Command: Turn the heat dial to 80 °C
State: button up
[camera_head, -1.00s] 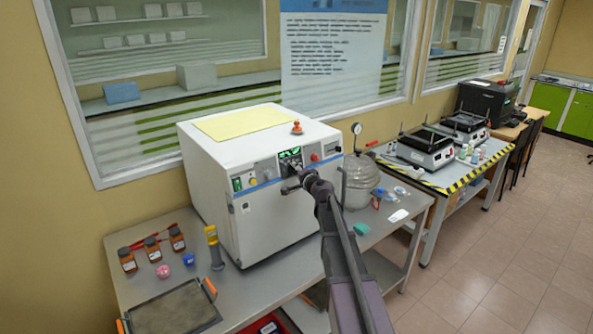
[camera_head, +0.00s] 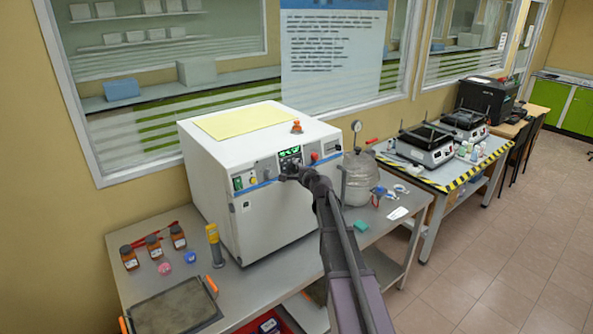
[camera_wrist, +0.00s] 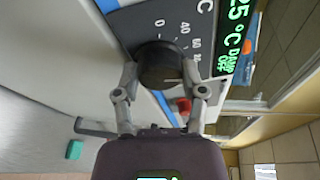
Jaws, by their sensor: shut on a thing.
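The heat dial (camera_wrist: 160,62) is a round black knob on the front panel of the white oven-like unit (camera_head: 283,218). Printed marks beside it in the wrist view include 0 and 40; the further numbers are small and partly hidden. My gripper (camera_wrist: 160,76) is shut on the dial, with one finger on each side of it. In the head view my gripper (camera_head: 292,176) is at the panel below the green display and covers the dial. The display (camera_wrist: 236,40) reads 25 °C at its visible end, with DAMP OFF beneath. The dial's pointer is not clear.
A red button (camera_head: 315,157) sits right of the display. A glass vessel with a gauge (camera_head: 360,178) stands close right of the unit. Several brown bottles (camera_head: 153,246) and a yellow-handled tool (camera_head: 214,245) stand on the table at the left.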

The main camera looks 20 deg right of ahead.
jog(key=o, duration=1.2)
jog(key=shift+w, duration=0.1)
jog(key=shift+c, duration=0.2)
jog(key=shift+n+b, duration=0.35)
jog(key=shift+n, duration=0.45)
